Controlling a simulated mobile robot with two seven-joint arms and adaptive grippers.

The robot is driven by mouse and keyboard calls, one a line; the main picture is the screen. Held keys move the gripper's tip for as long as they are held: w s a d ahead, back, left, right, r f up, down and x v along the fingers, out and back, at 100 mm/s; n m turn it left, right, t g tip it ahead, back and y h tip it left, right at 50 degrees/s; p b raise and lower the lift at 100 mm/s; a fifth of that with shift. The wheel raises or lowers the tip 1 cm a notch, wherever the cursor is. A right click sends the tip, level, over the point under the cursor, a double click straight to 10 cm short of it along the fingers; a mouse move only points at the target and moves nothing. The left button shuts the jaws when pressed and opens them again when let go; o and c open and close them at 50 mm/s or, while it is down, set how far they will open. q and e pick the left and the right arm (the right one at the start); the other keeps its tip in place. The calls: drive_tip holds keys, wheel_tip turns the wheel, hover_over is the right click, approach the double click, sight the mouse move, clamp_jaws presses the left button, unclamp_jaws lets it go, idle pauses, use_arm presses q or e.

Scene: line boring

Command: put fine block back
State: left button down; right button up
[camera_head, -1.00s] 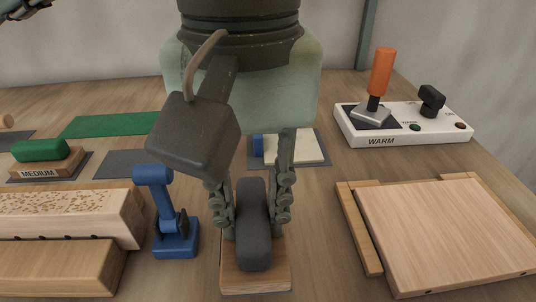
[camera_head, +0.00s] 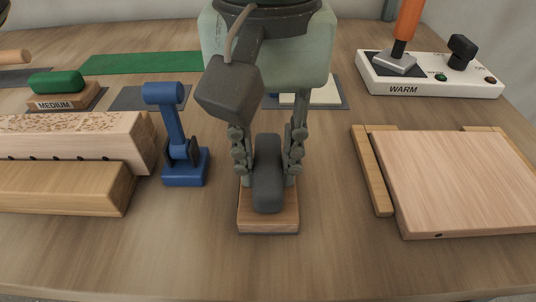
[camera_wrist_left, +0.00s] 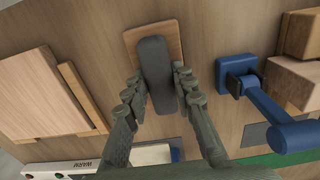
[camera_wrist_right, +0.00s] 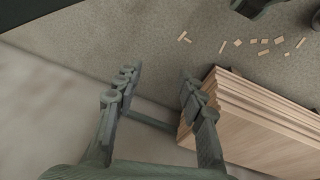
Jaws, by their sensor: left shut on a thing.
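The fine block is a dark grey handle (camera_head: 267,168) on a flat wooden base (camera_head: 268,218), near the front middle of the table. My left gripper (camera_head: 268,178) is shut on the handle from both sides, with the base below its fingers. The handle also shows between the fingers in the left wrist view (camera_wrist_left: 156,72). I cannot tell whether the base touches the table. A bare grey mat (camera_head: 150,97) lies beyond the blue clamp. My right gripper (camera_wrist_right: 155,92) is open and empty in the right wrist view.
A blue clamp (camera_head: 186,170) stands left of the held block, beside wooden beams (camera_head: 60,188). The green-topped MEDIUM block (camera_head: 58,90) sits on a mat behind them. A wooden panel (camera_head: 455,180) and the white WARM switch box (camera_head: 430,82) are right. Front table is clear.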

sight(268, 159)
use_arm(q)
drive_tip(key=c, duration=1.3)
unclamp_jaws()
drive_tip(key=shift+o, duration=0.2)
use_arm(e)
drive_tip(key=shift+r, duration=0.2)
use_arm(q)
drive_tip(key=shift+r, duration=0.15)
drive_tip(key=shift+r, duration=0.25)
wheel_tip(268, 159, up, 12)
drive_tip(key=shift+f+p, duration=0.25)
drive_tip(key=shift+p, duration=0.05)
use_arm(e)
drive_tip(key=shift+s+f, duration=0.1)
drive_tip(key=shift+f, duration=0.75)
